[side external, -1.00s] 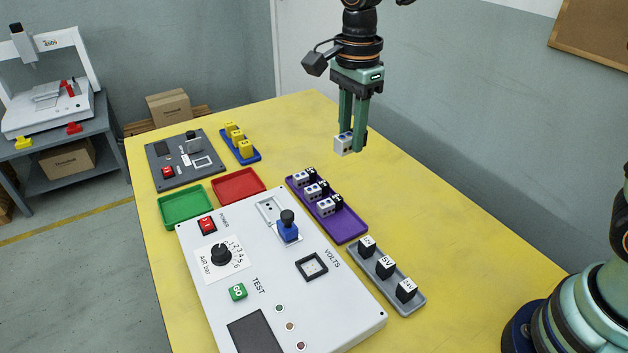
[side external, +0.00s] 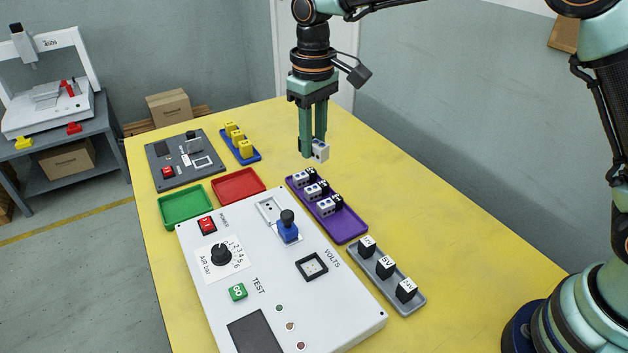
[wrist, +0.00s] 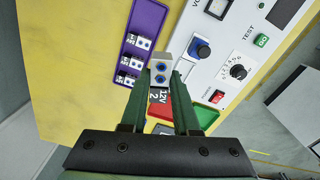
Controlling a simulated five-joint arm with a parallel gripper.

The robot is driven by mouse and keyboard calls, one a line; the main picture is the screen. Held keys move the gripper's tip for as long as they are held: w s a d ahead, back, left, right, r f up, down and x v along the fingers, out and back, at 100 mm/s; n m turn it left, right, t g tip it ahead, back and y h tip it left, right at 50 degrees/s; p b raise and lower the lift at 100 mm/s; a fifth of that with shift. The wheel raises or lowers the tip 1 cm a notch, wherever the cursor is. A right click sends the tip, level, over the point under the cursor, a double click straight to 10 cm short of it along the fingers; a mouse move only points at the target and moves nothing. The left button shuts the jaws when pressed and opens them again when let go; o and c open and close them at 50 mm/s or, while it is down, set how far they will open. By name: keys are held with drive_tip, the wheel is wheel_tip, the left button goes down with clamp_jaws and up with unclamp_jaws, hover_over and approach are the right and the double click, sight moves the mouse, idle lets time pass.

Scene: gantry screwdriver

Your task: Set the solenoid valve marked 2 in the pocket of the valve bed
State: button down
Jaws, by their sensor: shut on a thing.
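My gripper (side external: 313,150) is shut on a solenoid valve (side external: 320,150), a pale block with a black part. In the wrist view the held valve (wrist: 161,73) shows blue ports, and its black label reads 12V and 2. My gripper holds it in the air, above and behind the purple tray (side external: 351,236). The valve bed (side external: 262,201) is a pale framed recess with small dark holes, on the white test panel (side external: 205,277). Its pocket looks empty.
Several similar valves stand in the purple tray. A grey tray (side external: 415,303) holds black blocks. Empty red (side external: 240,187) and green (side external: 186,206) trays lie behind the panel. A grey panel (side external: 185,160) and a blue tray with yellow parts (side external: 240,147) stand farther back.

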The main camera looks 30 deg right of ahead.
drive_tip(key=n, duration=0.2)
drive_tip(key=a+n, duration=0.1)
drive_tip(key=n, duration=0.1)
drive_tip(key=shift+w+f, duration=0.3)
drive_tip(key=shift+w, duration=0.05)
drive_tip(key=a+n, duration=0.1)
drive_tip(key=n, duration=2.8)
approach(272, 211)
drive_tip(key=shift+f, duration=2.45)
drive_tip(key=shift+f, duration=0.65)
